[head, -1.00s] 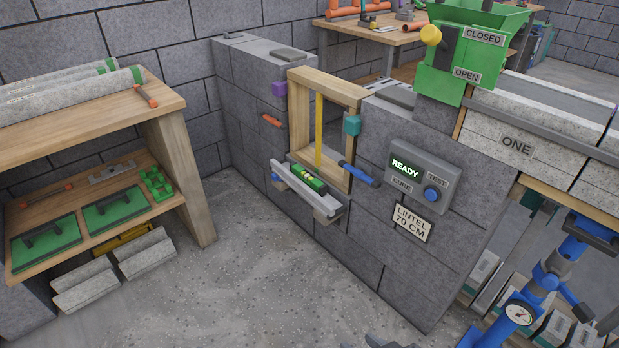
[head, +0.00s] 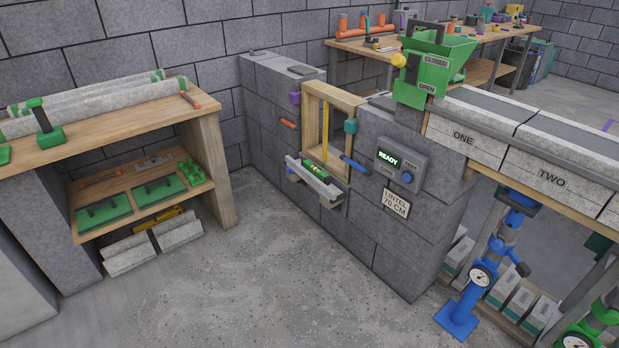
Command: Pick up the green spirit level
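The green spirit level (head: 317,173) lies on a grey ledge (head: 328,190) on the face of the block wall, just below the wooden window frame (head: 345,108). It is small in the head view, and its near end is close to the ledge's outer edge. Neither of my grippers shows in the head view now, so nothing is seen touching the level.
A wooden shelf bench (head: 110,134) stands at the left with concrete lintels on top. A control box (head: 401,166) and a green hopper (head: 434,68) are on the wall at the right. Blue prop (head: 480,275) stands at lower right. The concrete floor (head: 270,285) in front is clear.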

